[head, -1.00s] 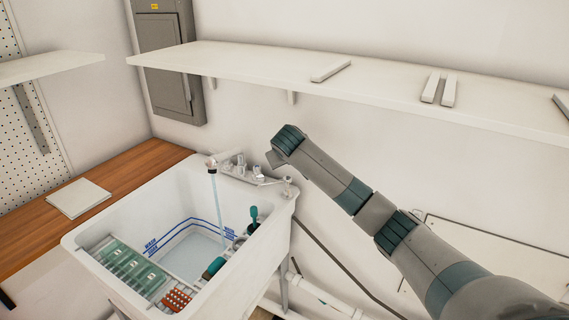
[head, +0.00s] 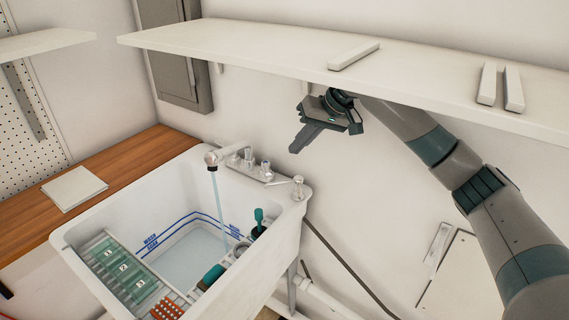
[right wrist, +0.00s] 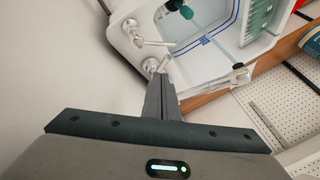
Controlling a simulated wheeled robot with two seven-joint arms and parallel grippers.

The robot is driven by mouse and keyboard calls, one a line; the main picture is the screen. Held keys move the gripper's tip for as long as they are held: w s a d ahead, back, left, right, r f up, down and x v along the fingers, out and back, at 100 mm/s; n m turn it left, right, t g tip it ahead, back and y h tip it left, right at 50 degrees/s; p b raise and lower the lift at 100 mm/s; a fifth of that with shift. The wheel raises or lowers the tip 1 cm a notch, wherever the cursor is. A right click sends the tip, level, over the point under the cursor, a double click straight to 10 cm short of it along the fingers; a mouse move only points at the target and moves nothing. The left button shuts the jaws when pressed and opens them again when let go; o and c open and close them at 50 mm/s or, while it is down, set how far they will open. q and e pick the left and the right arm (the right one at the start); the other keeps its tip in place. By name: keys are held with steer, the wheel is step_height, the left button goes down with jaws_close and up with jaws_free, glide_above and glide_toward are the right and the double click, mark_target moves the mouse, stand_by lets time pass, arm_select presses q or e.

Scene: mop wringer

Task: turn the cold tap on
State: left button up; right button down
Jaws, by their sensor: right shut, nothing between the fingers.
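The white utility sink (head: 80,232) has a chrome faucet at its back rim, with the spout (head: 211,158) on the left. A thin stream of water (head: 218,195) falls from the spout into the basin. Tap handles (head: 265,168) stand along the faucet base; I cannot tell which is cold. A separate chrome fitting (head: 298,186) stands at the back right corner. My right gripper (head: 297,148) is shut and empty, above and behind the faucet, pointing down and left. In the right wrist view its fingers (right wrist: 160,82) overlap a chrome handle (right wrist: 150,66); contact cannot be told.
A white wall shelf (head: 240,42) runs just above my right gripper, and my forearm passes close below it. Numbered green compartments (head: 120,265) and a teal-handled brush (head: 258,220) are in the sink. A wooden counter (head: 100,177) is at left.

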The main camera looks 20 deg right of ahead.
mark_target(269, 172)
arm_select(q)
steer(key=shift+r+p, duration=1.7)
arm_select(e)
steer(key=x, duration=1)
steer(key=shift+f, duration=0.1)
arm_select(q)
steer(key=shift+r, duration=0.1)
arm_select(e)
steer(key=a+p, duration=0.2)
steer(key=p, duration=0.1)
steer(key=shift+s, duration=0.1)
arm_select(q)
step_height(269, 172, up, 3)
steer(key=shift+a, duration=0.15)
steer(key=shift+r, duration=0.1)
